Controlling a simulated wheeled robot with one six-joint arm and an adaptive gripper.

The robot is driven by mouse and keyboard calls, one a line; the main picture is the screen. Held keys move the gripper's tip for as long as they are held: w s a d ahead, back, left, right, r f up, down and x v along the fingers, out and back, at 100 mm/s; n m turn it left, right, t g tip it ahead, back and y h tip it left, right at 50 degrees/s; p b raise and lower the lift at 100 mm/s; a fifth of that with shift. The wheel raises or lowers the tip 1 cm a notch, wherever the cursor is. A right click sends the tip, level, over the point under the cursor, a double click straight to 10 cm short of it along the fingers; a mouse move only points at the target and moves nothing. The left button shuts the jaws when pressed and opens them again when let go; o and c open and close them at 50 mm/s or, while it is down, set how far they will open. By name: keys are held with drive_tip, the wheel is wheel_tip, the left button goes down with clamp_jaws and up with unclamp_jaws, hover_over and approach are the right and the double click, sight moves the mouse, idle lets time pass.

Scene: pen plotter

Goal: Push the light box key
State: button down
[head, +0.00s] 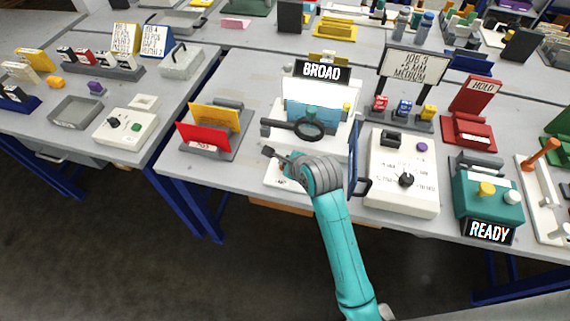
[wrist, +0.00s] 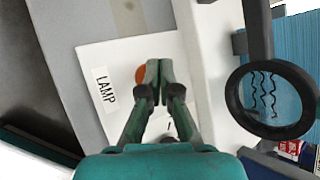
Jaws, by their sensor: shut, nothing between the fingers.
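The light box key is an orange round button (wrist: 140,75) on a white plate labelled LAMP (wrist: 102,90) in the wrist view. My gripper (wrist: 155,70) is shut and empty, with its fingertips over the plate and partly covering the key's right side. I cannot tell whether the tips touch the key. The light box (head: 312,110) stands behind the plate in the head view, with a blue lit sheet and a BROAD sign above it. In the head view my wrist hides most of the plate, and the key is not visible there.
A black-rimmed magnifier (head: 306,128) stands out in front of the light box, close to my gripper; it also shows in the wrist view (wrist: 270,100). A rack with red and yellow folders (head: 205,139) is to the left. A white dial box (head: 402,190) is to the right.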

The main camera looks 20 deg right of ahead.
drive_tip(key=shift+f, duration=0.1)
idle(0.3)
drive_tip(key=shift+f, duration=0.35)
drive_tip(key=shift+r, duration=0.4)
idle(0.4)
drive_tip(key=shift+r, duration=3.05)
